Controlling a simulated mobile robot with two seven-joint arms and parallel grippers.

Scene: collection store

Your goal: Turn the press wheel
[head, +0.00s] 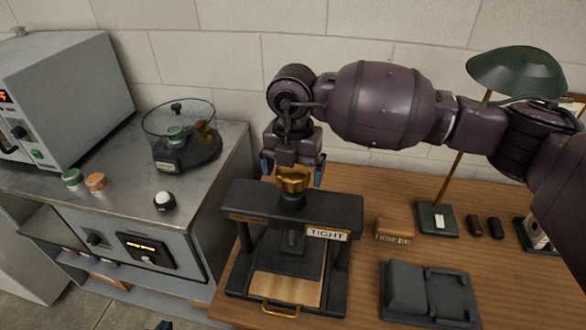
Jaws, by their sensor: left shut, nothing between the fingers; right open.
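The press (350,215) is a black frame on the wooden bench, with a "TIGHT" label (327,234) on its crossbar. Its brass press wheel (292,180) sits on top of the central screw. My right gripper (292,172) comes in from the right and points down over the wheel. It is open, with one blue-tipped finger to each side of the wheel; I cannot tell if they touch it. Only a small tip of my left gripper (164,325) shows at the bottom edge, shut and empty, away from the press. The press bed has a brass plate (287,288) with a front handle.
A small brown block (394,231), a dark cradle-like stand (430,292) and a green lamp (437,219) stand right of the press. A grey counter (225,150) on the left holds a glass-bowl device (185,150), small jars and a grey oven-like unit (75,90).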

